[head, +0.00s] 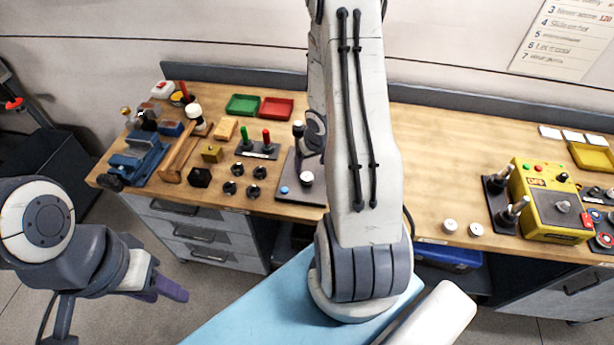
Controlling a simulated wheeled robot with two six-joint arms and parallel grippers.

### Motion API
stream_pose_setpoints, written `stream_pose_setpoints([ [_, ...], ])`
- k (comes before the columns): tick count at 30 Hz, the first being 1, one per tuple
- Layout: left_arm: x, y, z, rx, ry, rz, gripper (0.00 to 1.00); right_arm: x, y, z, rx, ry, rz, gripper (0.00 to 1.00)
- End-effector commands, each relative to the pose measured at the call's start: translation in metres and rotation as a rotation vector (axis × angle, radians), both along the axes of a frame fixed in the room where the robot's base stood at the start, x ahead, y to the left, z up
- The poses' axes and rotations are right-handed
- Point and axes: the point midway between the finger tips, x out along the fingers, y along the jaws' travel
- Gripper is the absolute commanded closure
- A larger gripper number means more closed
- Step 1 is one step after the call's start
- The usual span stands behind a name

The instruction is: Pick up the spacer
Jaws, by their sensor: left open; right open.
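Two small white round pieces (463,228) stand on the front of the wooden bench, right of my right arm; I cannot tell whether either is the spacer. Several small black round parts (243,178) stand left of the arm and could also include it. My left gripper (172,289) is open and empty at the lower left, in front of the bench and below its top. My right gripper (313,135) shows only as a dark part beside its arm, above the dark board; its fingertips are mostly hidden. It is open.
A blue vise (138,157), green tray (242,104) and red tray (277,107) are on the left. A dark board (302,195) lies near the arm. A yellow control box (550,205) stands right.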

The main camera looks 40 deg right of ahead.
Motion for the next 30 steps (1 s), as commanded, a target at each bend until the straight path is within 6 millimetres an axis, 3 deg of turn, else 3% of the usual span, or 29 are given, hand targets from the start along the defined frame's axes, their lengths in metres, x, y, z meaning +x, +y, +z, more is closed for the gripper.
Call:
stream_pose_setpoints([
  [1, 0.0, 0.0, -0.011, 0.001, 0.001, -0.001, 0.54, 0.002, 0.0, -0.015, 0.001, 0.002, 0.001, 0.16],
  [9, 0.0, 0.0, -0.02, 0.0, 0.0, -0.002, 0.54, 0.009, -0.002, -0.035, 0.0, 0.002, 0.003, 0.16],
  [18, 0.0, 0.0, -0.027, 0.0, 0.0, -0.001, 0.54, 0.019, -0.004, -0.074, 0.0, 0.003, 0.002, 0.16],
  [27, 0.0, 0.0, -0.027, 0.0, 0.0, 0.0, 0.54, 0.02, -0.005, -0.079, -0.001, 0.001, 0.003, 0.16],
  [28, 0.0, 0.0, -0.027, 0.0, 0.0, 0.0, 0.54, 0.02, -0.005, -0.079, -0.001, 0.001, 0.003, 0.24],
  [30, 0.0, 0.0, -0.027, 0.0, 0.0, 0.0, 0.54, 0.02, -0.005, -0.079, -0.001, 0.001, 0.003, 0.5],
])
